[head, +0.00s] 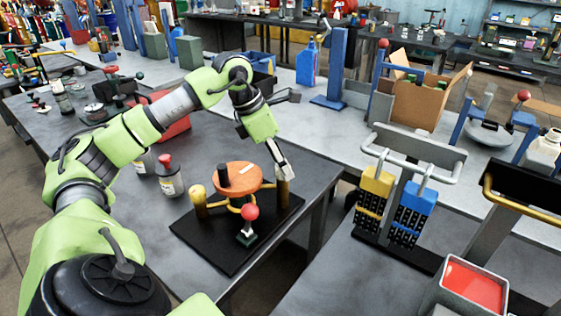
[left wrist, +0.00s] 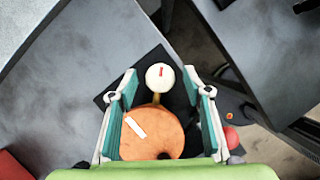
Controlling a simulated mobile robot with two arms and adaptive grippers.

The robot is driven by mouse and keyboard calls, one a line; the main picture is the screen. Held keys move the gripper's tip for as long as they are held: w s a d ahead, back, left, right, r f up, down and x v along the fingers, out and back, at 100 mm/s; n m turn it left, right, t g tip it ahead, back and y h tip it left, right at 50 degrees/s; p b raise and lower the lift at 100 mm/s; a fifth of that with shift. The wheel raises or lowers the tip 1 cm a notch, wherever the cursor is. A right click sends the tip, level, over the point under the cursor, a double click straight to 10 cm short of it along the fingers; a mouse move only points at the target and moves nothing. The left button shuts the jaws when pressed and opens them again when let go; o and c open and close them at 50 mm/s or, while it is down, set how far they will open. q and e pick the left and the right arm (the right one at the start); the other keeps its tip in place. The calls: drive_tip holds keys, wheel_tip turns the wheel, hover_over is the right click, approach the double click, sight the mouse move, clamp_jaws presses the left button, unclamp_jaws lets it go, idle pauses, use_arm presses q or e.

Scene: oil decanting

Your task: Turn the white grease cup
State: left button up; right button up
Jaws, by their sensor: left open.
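The white grease cup (left wrist: 160,77) shows in the left wrist view as a round cream-white top with a small red mark. It stands beside the orange disc (left wrist: 150,136), which bears a white strip. In the head view the cup looks like a tan post (head: 284,193) at the right of the orange disc (head: 236,177). My left gripper (head: 281,163) is open, with its fingers pointing down at the cup. In the wrist view its fingers (left wrist: 160,88) lie on either side of the cup, with gaps. Whether they reach down to its height is unclear. My right gripper does not show.
The fixture stands on a black base plate (head: 218,243) near the table edge. A yellow cup (head: 198,202) and a red ball knob (head: 250,212) stand close by. A red-capped bottle (head: 169,177) is to the left. Yellow (head: 374,190) and blue padlocks (head: 413,208) hang at right.

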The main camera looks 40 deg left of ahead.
use_arm(q)
drive_tip(key=v, duration=1.2)
drive_tip(key=shift+f, duration=0.1)
